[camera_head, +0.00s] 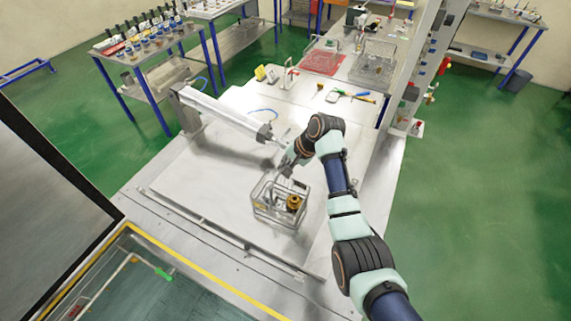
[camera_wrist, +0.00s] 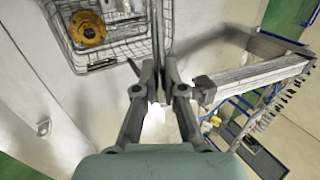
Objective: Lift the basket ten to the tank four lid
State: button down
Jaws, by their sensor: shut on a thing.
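A wire basket (camera_head: 268,214) is over the pale, flat lid surface (camera_head: 200,190) in the middle of the head view. A round brass-coloured part (camera_head: 294,203) sits inside it. My gripper (camera_head: 287,170) is at the basket's far upper edge. I cannot read any number on the basket or the lid, and whether the basket's bottom touches the surface is unclear.
An open tank with teal contents (camera_head: 150,295) is at lower left, edged in yellow. Tools (camera_head: 350,95), a red tray (camera_head: 322,62) and another wire basket (camera_head: 374,66) lie farther back.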

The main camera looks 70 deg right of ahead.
jog(key=shift+f, duration=0.45)
dwell(0.3)
jog(key=c, duration=1.2)
grip_release()
jog(key=shift+f, duration=0.15)
jog(key=s+r+p, duration=0.2)
jog(key=r+p, duration=0.3)
jog(key=r, duration=0.6)
jog(key=s+r+p, duration=0.3)
jog(key=r+p, duration=0.2)
jog(key=r, duration=0.6)
jog(key=shift+s+r, duration=0.35)
jog(key=shift+a, duration=0.15)
